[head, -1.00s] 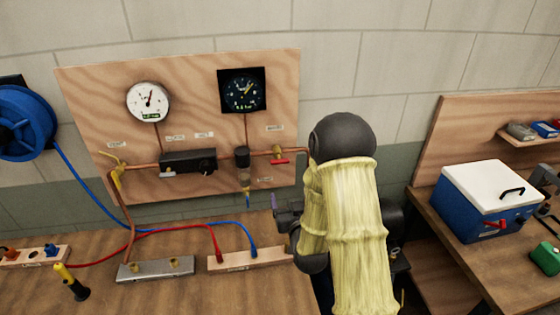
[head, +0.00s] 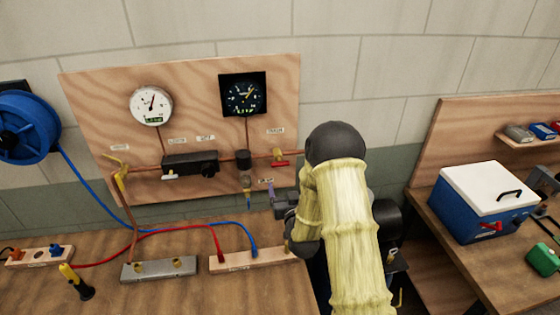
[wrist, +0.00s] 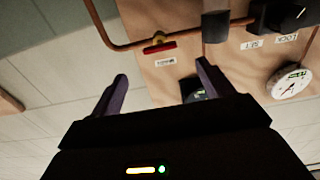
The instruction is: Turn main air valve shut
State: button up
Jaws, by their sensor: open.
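A brass valve with a red lever (head: 280,162) sits at the right of the copper pipe on the plywood panel. It also shows in the wrist view (wrist: 159,47), its lever lying along the pipe, with a small label whose text I cannot read. A second valve with a yellow lever (head: 117,168) sits at the pipe's left end. I cannot read which label names the main air valve. My gripper (head: 273,197) is below the red-lever valve in the head view, partly hidden by my arm. In the wrist view my gripper (wrist: 156,84) is open and empty, apart from the lever.
The panel holds a white gauge (head: 151,106), a black gauge (head: 243,94) and a black regulator block (head: 190,163). Red and blue hoses (head: 206,224) cross the bench below. A blue hose reel (head: 27,127) hangs left. A blue-and-white box (head: 484,200) stands right.

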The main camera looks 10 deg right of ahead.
aim_at(281, 166)
jog(key=w+p, duration=0.5)
jog(key=w, duration=0.5)
jog(key=shift+r, duration=0.15)
jog(key=shift+w, duration=0.95)
jog(key=shift+f, duration=0.2)
jog(key=shift+s+d+r, duration=0.1)
jog(key=shift+s, duration=0.05)
jog(key=c, duration=1)
